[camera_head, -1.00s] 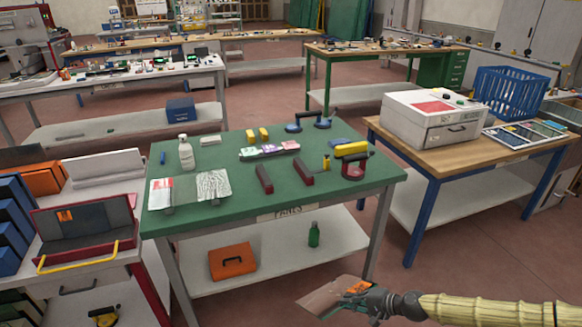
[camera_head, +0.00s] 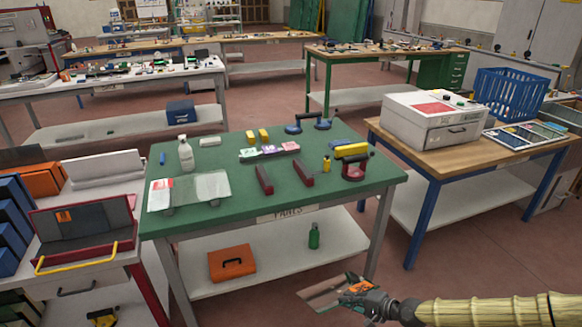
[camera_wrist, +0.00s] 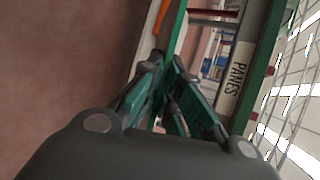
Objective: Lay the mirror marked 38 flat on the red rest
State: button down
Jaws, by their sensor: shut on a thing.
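My gripper (camera_head: 354,289) is shut on a thin reflective pane (camera_head: 322,291), held tilted in front of the green table's right front leg, below the top. An orange patch shows at the fingers; no number is readable. In the wrist view my gripper's teal fingers (camera_wrist: 178,98) are close together; I cannot clearly separate the pane from its surroundings there. The red rest appears as two parallel dark red bars (camera_head: 264,179) on the green table, with nothing lying on them.
The green table (camera_head: 225,226) has a front label, PANES (camera_head: 287,213). A clear pane (camera_head: 206,187) lies at its left near a spray bottle (camera_head: 185,153). A red clamp-like tool (camera_head: 354,169) and yellow block (camera_head: 351,150) stand right of the bars. A wooden table (camera_head: 440,165) is at right.

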jog(key=shift+w+d+r, duration=0.1)
jog(key=shift+w+r, duration=0.1)
jog(key=shift+w, duration=0.05)
